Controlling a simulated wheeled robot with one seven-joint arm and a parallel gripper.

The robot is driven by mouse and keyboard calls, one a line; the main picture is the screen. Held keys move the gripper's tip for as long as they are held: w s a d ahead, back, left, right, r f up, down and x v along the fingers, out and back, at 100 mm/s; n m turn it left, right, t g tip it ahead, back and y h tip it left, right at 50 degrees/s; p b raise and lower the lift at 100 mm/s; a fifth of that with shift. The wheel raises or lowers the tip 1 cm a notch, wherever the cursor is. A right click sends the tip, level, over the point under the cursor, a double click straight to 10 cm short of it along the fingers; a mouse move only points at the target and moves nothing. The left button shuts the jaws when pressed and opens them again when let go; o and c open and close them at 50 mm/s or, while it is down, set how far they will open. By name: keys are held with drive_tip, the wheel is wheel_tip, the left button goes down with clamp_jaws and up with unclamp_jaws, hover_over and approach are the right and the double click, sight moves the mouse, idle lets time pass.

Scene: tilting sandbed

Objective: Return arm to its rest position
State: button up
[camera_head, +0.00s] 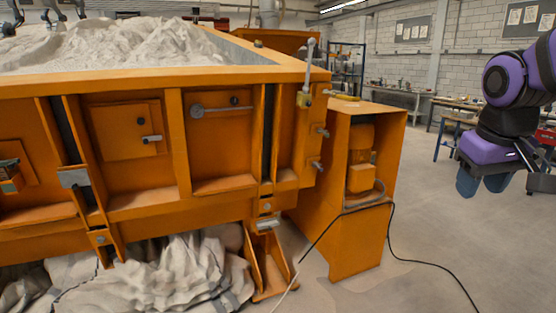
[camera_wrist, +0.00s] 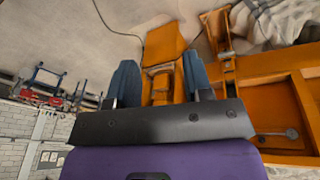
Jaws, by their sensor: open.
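My gripper (camera_head: 482,183) hangs at the right side of the head view, with its purple housing above and its blue fingers pointing down. It is clear of the orange sandbed (camera_head: 230,80), which fills the left and centre. In the wrist view my gripper (camera_wrist: 160,72) shows two blue fingers standing apart with nothing held between them. Beyond the fingers, upside down, are the orange motor cabinet and part of the sandbed. My upper arm is cut off by the right edge of the head view.
The orange motor cabinet (camera_head: 345,245) stands on the floor right of the sandbed. A black cable (camera_head: 430,263) runs from it across the floor. A crumpled grey cover (camera_head: 160,275) lies under the bed. Workbenches (camera_head: 460,104) stand at the back. Floor between cabinet and gripper looks clear.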

drive_tip(key=s+a+t+y, duration=0.1)
drive_tip(key=s+a, duration=0.3)
drive_tip(key=s, duration=0.8)
drive_tip(key=shift+s+t, duration=0.25)
drive_tip(key=shift+t, duration=0.55)
drive_tip(key=shift+s+d+r, duration=0.1)
